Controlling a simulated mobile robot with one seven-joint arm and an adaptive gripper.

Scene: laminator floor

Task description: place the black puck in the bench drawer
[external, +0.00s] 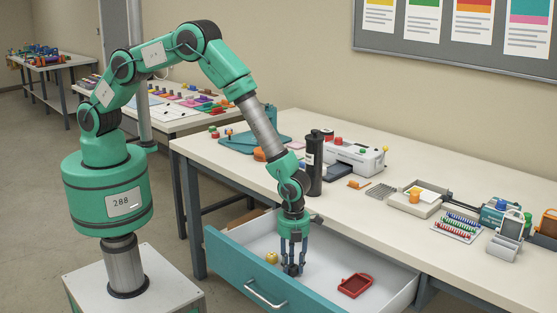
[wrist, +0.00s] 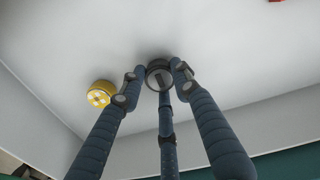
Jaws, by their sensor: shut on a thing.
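The black puck (wrist: 159,75) is between the fingertips of my gripper (wrist: 158,80) in the wrist view. My gripper (external: 292,268) is shut on it and points down inside the open bench drawer (external: 330,260). The drawer has a teal front and a white inside. The puck is at or just above the drawer floor; I cannot tell if it touches.
In the drawer, a yellow round piece (external: 271,258) lies left of my gripper and a red tray-like piece (external: 355,286) lies to the right. The bench top (external: 330,210) above holds a black bottle (external: 314,165) and a white machine (external: 352,157).

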